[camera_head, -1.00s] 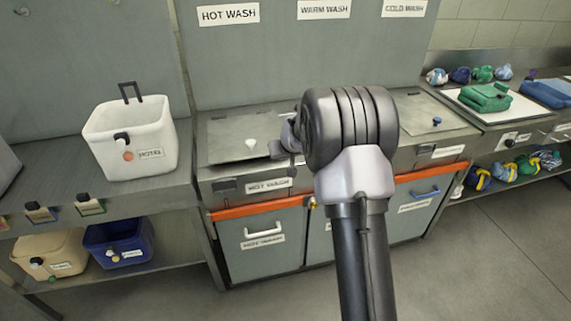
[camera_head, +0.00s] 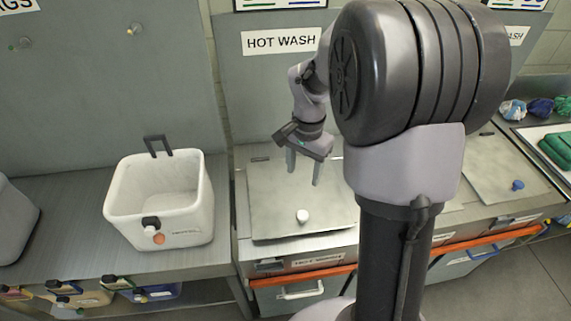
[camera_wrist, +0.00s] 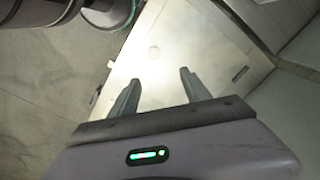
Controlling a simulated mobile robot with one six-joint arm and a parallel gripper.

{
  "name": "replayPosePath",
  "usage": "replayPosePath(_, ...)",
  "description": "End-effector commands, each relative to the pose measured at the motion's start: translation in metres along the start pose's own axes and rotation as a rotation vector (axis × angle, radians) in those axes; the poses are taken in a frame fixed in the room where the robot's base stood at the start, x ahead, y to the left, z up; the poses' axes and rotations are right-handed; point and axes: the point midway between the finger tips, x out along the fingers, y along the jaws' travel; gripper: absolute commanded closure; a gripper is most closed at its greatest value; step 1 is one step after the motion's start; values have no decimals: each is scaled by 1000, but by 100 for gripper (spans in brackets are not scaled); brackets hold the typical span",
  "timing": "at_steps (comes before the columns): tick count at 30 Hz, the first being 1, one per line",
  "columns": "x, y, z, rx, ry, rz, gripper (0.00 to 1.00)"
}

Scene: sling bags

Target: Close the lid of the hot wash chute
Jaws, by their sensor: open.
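The hot wash chute's lid (camera_head: 275,213) is a flat grey metal plate with a white knob (camera_head: 302,216) near its front edge. It lies down flat over the counter below the HOT WASH sign (camera_head: 281,40). My gripper (camera_head: 303,180) is open and empty above the lid, pointing down, behind the knob. Whether the fingers touch the lid I cannot tell.
A white bin (camera_head: 160,205) with a dark handle stands on the counter to the left. A second lid with a blue knob (camera_head: 518,185) lies to the right. An orange rail (camera_head: 300,277) runs along the front. My own arm hides the middle.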

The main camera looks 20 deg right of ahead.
Motion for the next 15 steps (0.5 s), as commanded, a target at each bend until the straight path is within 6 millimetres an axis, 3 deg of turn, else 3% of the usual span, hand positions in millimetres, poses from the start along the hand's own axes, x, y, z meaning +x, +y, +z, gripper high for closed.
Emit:
replayPosePath(2,-2,6,3,28,-5,20,44)
replayPosePath(5,17,8,4,33,-8,25,44)
replayPosePath(15,120,9,4,30,-8,23,44)
